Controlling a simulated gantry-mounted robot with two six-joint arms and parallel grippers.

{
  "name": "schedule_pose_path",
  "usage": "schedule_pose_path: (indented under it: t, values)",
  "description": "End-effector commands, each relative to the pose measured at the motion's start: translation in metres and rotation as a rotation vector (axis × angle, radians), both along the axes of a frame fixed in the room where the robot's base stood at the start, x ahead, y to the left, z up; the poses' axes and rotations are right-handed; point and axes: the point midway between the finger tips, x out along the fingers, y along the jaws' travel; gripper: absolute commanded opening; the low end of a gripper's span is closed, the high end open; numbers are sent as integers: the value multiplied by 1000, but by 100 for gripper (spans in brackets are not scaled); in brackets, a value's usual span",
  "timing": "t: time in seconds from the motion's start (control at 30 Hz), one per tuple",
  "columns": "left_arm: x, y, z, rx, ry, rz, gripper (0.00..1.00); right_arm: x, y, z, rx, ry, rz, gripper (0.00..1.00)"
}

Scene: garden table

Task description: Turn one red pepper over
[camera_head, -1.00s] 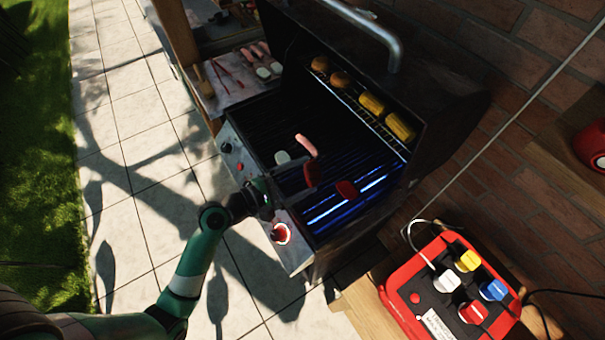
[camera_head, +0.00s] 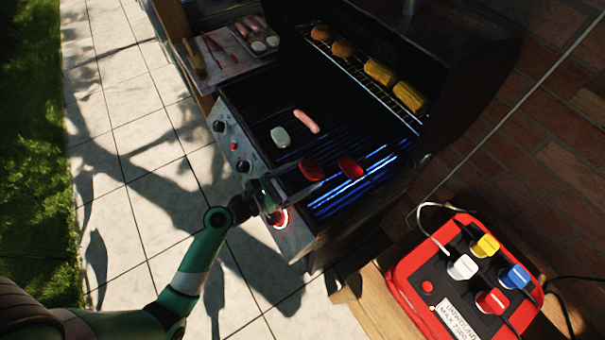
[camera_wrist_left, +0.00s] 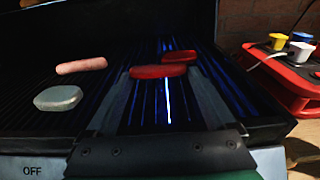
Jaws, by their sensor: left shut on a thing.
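One red pepper (camera_head: 311,170) is at the front of the grill, at the tips of my left gripper (camera_head: 304,176). In the left wrist view this pepper (camera_wrist_left: 158,72) lies flat and crosswise between the two fingertips (camera_wrist_left: 159,74), which are shut on it. I cannot tell whether it touches the grate. A second red pepper (camera_head: 350,168) lies on the grate just to its right; in the wrist view it (camera_wrist_left: 179,56) is just behind. My right gripper is in neither view.
A white piece (camera_head: 280,137) and a pink sausage (camera_head: 306,120) lie on the grill grate (camera_head: 262,105). Corn (camera_head: 380,72) and round brown pieces (camera_head: 342,47) sit on the upper rack. A tray (camera_head: 222,66) with more food is at the back left. A red power box (camera_head: 408,275) stands at the right.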

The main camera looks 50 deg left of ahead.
Motion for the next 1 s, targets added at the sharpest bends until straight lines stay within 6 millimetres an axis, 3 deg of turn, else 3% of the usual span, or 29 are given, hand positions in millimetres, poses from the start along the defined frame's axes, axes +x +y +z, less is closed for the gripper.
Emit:
schedule_pose_path:
  t: [0.87, 0.9, 0.97, 1.0]
  values:
    - [0, 0, -18, 1, 1, 0, 35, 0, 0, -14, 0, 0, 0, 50]
    - [0, 0, -18, 1, 1, 0, 90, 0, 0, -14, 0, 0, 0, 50]
    - [0, 0, -17, 1, 1, 0, 100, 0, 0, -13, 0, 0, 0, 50]
    - [0, 0, -17, 1, 1, 0, 100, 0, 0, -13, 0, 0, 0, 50]
